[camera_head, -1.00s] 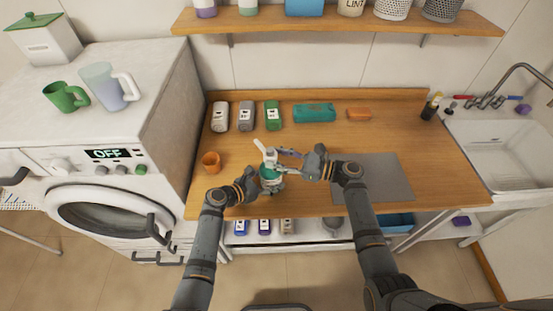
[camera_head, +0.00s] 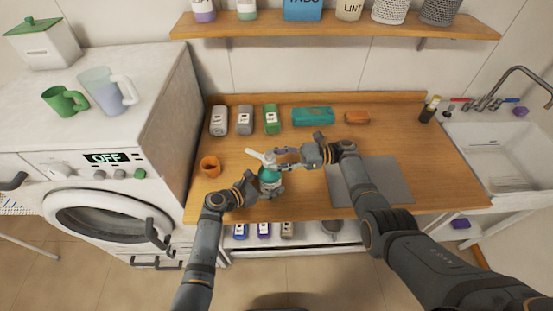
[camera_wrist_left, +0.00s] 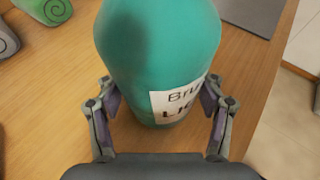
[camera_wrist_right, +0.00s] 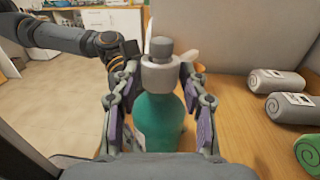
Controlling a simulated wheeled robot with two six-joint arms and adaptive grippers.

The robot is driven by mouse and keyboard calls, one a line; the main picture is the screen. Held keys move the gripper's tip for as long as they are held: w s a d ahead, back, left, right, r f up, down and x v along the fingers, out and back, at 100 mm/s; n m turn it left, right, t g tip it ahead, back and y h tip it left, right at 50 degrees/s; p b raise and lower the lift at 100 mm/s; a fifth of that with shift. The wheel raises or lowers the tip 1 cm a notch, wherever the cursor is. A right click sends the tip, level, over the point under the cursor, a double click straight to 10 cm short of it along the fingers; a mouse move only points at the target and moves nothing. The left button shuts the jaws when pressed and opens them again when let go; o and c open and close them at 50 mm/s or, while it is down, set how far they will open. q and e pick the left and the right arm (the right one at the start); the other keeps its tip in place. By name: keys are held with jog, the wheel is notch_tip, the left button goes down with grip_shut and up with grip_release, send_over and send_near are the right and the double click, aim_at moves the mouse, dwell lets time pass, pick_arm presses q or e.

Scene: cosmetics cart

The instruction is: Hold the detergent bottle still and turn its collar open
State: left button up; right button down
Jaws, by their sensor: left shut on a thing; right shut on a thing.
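A white label with partly hidden lettering shows in the left wrist view, where the bottle body (camera_wrist_left: 160,50) fills the middle. My left gripper (camera_head: 268,190) is shut on the bottle's lower body, one finger on each side. My right gripper (camera_head: 276,158) comes from the right and is shut on the collar; the right wrist view shows its fingers on both sides of it.
An orange cup (camera_head: 210,166) stands left of the bottle. A grey mat (camera_head: 400,178) lies to the right. Rolled towels (camera_head: 245,120), a teal pack (camera_head: 313,116) and an orange bar (camera_head: 357,117) lie along the back. The counter between is clear.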

jog(key=shift+f, duration=0.2)
jog(key=c, duration=0.8)
grip_release()
jog(key=shift+r, duration=0.1)
jog(key=shift+d, duration=0.1)
jog(key=d, duration=0.7)
jog(key=shift+w+d, duration=0.2)
jog(key=shift+w, duration=0.15)
